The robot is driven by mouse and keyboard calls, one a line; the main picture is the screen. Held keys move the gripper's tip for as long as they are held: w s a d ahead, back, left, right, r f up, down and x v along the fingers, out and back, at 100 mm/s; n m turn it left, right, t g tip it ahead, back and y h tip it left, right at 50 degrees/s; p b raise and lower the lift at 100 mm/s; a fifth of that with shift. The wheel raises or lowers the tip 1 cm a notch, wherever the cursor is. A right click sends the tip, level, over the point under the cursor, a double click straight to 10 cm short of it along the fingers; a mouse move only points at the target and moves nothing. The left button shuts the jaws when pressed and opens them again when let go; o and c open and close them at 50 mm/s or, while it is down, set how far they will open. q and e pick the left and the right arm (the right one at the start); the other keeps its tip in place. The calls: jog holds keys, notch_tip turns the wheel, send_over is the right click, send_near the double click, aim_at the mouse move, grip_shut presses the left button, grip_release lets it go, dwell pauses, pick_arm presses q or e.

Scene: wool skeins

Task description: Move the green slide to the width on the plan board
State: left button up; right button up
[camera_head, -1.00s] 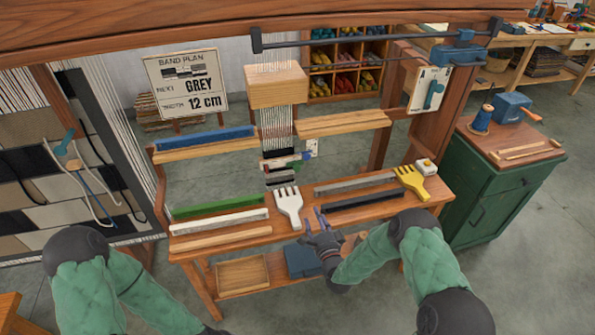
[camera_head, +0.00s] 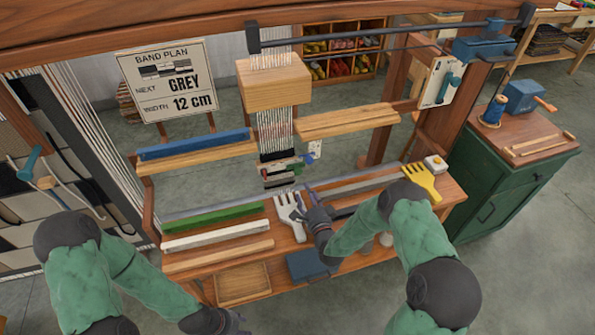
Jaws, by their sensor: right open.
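The plan board (camera_head: 168,79) stands at the back left and reads NEXT GREY, WIDTH 12 cm. A small green piece (camera_head: 308,158), which looks like the green slide, sits at the right of the narrow woven band below the wooden block (camera_head: 274,82). A small white plate with dark marks (camera_head: 315,149) is beside it; the marks are too small to read. My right gripper (camera_head: 308,192) is open above the bench, below the green piece and apart from it, near the white comb (camera_head: 290,214). My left gripper (camera_head: 243,322) is low at the bottom edge, away from the bench; its jaws are unclear.
The bench holds a long green bar (camera_head: 213,217), a white bar (camera_head: 214,236), a yellow comb (camera_head: 423,182) and a white button box (camera_head: 435,164). A blue bar (camera_head: 193,144) lies on the left shelf. A green cabinet (camera_head: 505,190) stands at the right.

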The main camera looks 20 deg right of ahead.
aim_at(298, 173)
jog(key=w+b, duration=0.2)
jog(key=w, duration=0.6)
jog(key=shift+w+a, duration=0.1)
jog(key=shift+w+b, duration=0.45)
jog(key=shift+w, duration=0.4)
grip_shut()
jog(key=shift+s+a, duration=0.1)
jog(key=shift+a, duration=0.05)
